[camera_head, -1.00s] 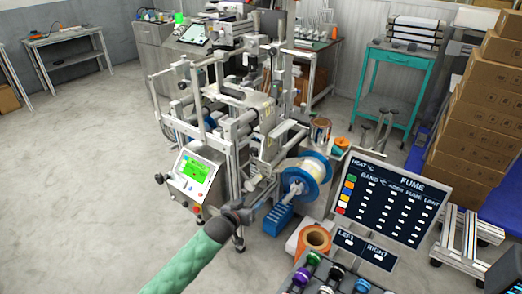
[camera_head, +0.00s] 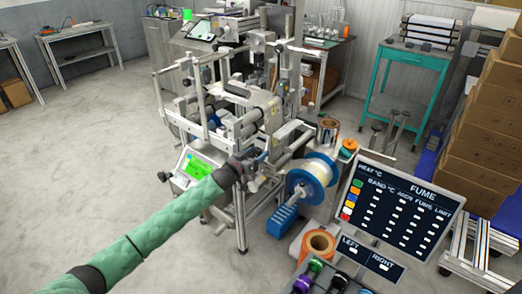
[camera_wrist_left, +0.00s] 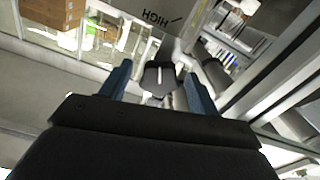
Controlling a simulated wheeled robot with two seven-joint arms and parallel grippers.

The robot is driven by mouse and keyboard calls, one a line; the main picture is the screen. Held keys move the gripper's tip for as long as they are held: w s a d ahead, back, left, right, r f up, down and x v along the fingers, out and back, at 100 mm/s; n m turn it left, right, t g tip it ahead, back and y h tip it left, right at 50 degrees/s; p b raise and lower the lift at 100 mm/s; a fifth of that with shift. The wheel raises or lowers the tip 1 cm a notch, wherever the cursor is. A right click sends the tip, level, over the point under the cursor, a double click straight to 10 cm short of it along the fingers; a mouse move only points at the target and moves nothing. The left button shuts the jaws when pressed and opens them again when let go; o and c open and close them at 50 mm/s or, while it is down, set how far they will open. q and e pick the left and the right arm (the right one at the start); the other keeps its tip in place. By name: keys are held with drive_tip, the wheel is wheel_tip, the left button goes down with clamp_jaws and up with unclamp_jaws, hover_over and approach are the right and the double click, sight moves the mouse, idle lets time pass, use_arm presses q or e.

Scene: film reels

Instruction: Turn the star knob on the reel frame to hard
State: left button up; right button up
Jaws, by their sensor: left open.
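The reel frame (camera_head: 232,110), a grey metal machine with rollers and posts, stands in the middle of the head view. My left gripper (camera_head: 250,165), on a green-sleeved arm, is at its front side, just right of the green-lit panel. In the left wrist view, a dark knob (camera_wrist_left: 160,78) with a white pointer line lies between the two open blue fingers of my left gripper (camera_wrist_left: 158,72). I cannot tell whether the fingers touch it. The knob is not distinguishable in the head view. My right gripper is not seen.
A blue-flanged reel (camera_head: 312,174) sits right of my left gripper, above a blue block (camera_head: 282,221). A FUME board (camera_head: 402,212) stands at the lower right, near an orange roll (camera_head: 318,245). Bare floor (camera_head: 80,170) lies open at the left.

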sight(256, 153)
use_arm(q)
drive_tip(key=shift+x, duration=1.6)
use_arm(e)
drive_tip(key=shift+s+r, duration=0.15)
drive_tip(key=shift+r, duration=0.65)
use_arm(q)
drive_tip(key=c, duration=1)
drive_tip(key=shift+m+p, duration=0.35)
drive_tip(key=shift+m, duration=0.45)
drive_tip(key=m, duration=0.3)
drive_tip(key=shift+m, duration=0.5)
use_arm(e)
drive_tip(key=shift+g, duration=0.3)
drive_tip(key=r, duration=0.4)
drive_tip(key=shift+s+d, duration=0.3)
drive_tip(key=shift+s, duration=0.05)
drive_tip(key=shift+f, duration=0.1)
use_arm(q)
drive_tip(key=o, duration=1)
